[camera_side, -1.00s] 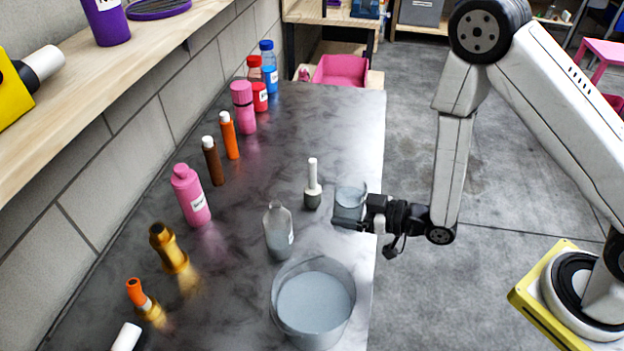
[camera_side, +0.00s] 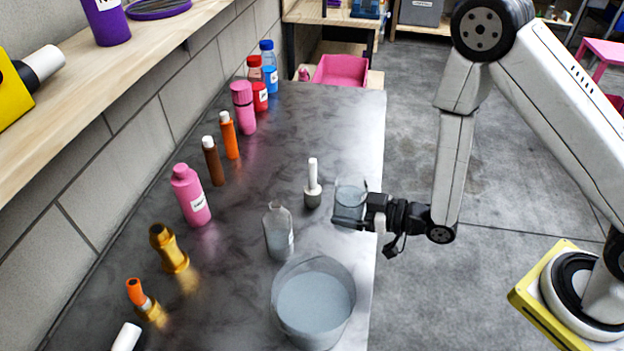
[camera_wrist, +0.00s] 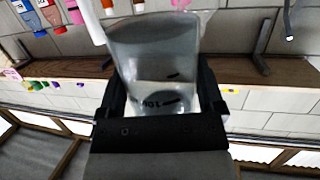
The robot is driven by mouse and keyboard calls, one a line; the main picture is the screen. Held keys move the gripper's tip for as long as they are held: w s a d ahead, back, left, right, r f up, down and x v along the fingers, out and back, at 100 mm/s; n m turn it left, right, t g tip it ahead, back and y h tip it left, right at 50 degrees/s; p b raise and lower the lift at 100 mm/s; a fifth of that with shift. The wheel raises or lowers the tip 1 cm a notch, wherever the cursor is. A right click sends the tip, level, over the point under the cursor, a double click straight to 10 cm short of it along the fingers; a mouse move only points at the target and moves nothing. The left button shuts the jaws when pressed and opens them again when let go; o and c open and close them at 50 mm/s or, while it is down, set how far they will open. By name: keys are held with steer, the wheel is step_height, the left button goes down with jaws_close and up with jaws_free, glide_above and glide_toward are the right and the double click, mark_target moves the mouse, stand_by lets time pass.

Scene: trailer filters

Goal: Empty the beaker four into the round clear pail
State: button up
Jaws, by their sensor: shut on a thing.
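A clear beaker (camera_side: 350,199) with liquid in it is held in my gripper (camera_side: 352,222) near the right edge of the dark bench. In the wrist view the beaker (camera_wrist: 152,65) sits between the two fingers of my gripper (camera_wrist: 160,105), with upside-down markings on its side. My gripper is shut on it. It looks close to upright in the side view. The round clear pail (camera_side: 335,313) stands at the front of the bench, below and left of the beaker in the picture. It holds greyish-blue content. Whether the beaker touches the bench is hard to tell.
A clear bottle (camera_side: 279,232) stands between the pail and a white-handled pestle in a small mortar (camera_side: 312,186). A pink bottle (camera_side: 190,195), a gold bottle (camera_side: 168,248) and several other bottles line the wall side. The bench (camera_side: 330,120) is clear towards the back right.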

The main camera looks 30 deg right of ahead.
mark_target(357, 200)
steer(key=shift+r, duration=0.25)
steer(key=shift+r, duration=2.35)
steer(key=shift+s+a+n+g+y, duration=0.4)
steer(key=shift+a+n+y, duration=0.15)
steer(key=shift+a, duration=0.1)
steer(key=shift+s+a+n+g+y, duration=0.25)
steer(key=shift+a+n+g+y, duration=0.2)
steer(key=shift+a+y, duration=0.15)
steer(key=shift+s+a+n+g+y, duration=0.95)
steer(key=shift+s+a+n+g, duration=0.7)
steer(key=shift+s+n+g, duration=7.15)
step_height(357, 200, down, 11)
steer(key=m+g, duration=0.1)
steer(key=g, duration=0.1)
steer(key=shift+s+m, duration=0.25)
steer(key=shift+m, duration=0.05)
steer(key=shift+a+g, duration=0.1)
steer(key=shift+g, duration=0.15)
